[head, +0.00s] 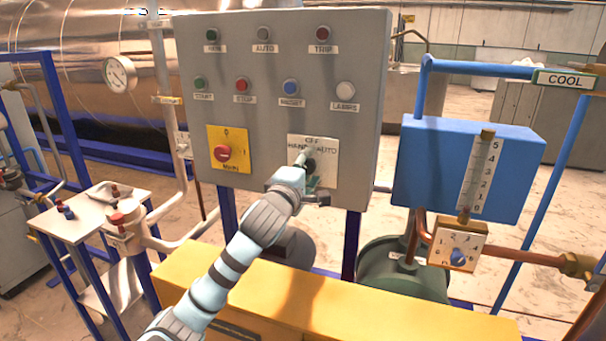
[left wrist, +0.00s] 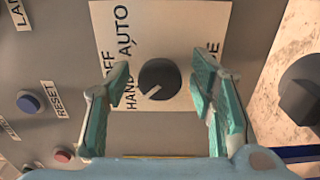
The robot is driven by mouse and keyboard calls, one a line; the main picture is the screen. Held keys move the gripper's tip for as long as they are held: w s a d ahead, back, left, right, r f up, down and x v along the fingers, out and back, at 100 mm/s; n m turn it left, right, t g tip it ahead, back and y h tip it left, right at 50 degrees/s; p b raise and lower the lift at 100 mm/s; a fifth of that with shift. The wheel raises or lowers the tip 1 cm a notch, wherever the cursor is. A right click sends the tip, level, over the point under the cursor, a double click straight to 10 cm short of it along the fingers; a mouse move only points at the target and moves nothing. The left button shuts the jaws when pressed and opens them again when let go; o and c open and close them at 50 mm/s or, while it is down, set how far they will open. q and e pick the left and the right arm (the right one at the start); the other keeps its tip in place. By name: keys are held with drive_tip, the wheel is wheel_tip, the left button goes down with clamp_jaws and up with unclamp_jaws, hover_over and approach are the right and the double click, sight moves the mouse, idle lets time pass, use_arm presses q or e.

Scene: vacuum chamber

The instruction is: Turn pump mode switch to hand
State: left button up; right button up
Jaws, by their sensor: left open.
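The pump mode switch is a round dark knob (left wrist: 159,80) on a cream label plate (head: 325,150) marked OFF, HAND and AUTO, low on the grey control panel. In the left wrist view a pale pointer mark on the knob faces lower left, toward the side of the word HAND. My left gripper (head: 309,172) is at the plate. Its two teal fingers (left wrist: 161,88) are open, one on each side of the knob, with a visible gap on both sides. In the head view the gripper partly hides the knob. My right gripper is not in view.
The grey panel (head: 270,115) also holds lamps, buttons and a red rotary switch (head: 222,153) on a yellow plate, left of the gripper. A yellow cabinet (head: 350,310) stands in front below. A blue box (head: 420,160) with a gauge is at right.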

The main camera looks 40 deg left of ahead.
use_arm(q)
drive_tip(key=v, duration=1.1)
drive_tip(key=shift+d, duration=0.1)
drive_tip(key=shift+s, duration=0.15)
